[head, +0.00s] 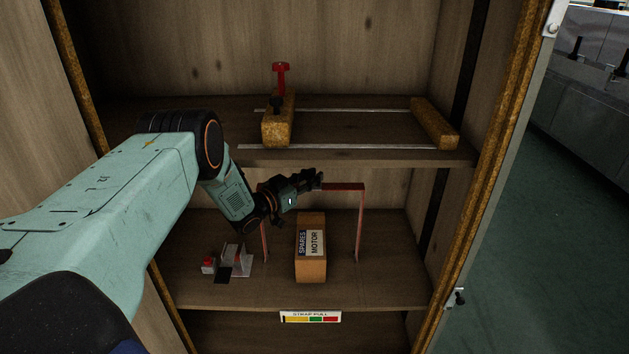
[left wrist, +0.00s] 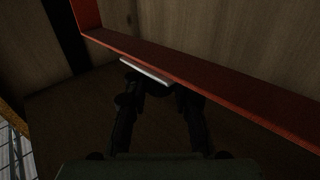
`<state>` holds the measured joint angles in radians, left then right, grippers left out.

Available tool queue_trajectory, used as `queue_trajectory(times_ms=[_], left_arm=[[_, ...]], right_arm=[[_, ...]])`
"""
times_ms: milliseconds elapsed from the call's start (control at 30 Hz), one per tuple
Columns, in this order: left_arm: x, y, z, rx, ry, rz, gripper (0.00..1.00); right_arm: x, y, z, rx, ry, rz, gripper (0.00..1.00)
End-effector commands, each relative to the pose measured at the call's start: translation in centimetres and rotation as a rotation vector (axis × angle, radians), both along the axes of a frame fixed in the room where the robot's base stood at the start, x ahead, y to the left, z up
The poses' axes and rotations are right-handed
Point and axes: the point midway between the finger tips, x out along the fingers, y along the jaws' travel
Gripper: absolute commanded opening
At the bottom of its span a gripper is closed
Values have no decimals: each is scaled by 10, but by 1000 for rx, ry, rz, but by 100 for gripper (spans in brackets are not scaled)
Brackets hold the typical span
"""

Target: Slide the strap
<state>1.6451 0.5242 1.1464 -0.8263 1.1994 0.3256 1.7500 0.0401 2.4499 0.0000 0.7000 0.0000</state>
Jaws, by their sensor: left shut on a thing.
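A red bar frame (head: 361,212) stands like an arch on the lower shelf. My left gripper (head: 316,180) is at its top bar, near the middle. In the left wrist view the red bar (left wrist: 225,88) crosses in front of my left gripper (left wrist: 147,84). The fingers are shut on a short pale strip (left wrist: 146,72) lying along the bar's near edge. I cannot tell whether this strip is the strap; in the head view it is hidden by the gripper. A label reading STRAP PULL (head: 310,317), with colour bands, is below the lower shelf. My right gripper is not in view.
A SPARES MOTOR box (head: 311,265) stands under the arch. A small bracket with a red-topped part (head: 209,265) is left of it. Above are two metal rails (head: 350,147), a wooden block (head: 277,130) with a red handle (head: 281,73), and another block (head: 434,124).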

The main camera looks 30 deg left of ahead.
Motion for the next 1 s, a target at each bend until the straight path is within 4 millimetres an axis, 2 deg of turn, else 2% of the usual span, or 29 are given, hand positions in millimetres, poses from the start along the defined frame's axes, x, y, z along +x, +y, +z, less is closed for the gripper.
queue_trajectory(times_ms=[333,367,600,1000], left_arm=[[-3,2,-2,-1,2,-2,0],[-3,2,-2,-1,2,-2,25],[-2,0,-2,-1,2,-2,46],[-6,0,-2,0,2,-1,47]], right_arm=[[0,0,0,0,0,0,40],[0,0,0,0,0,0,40],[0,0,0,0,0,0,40],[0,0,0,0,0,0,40]])
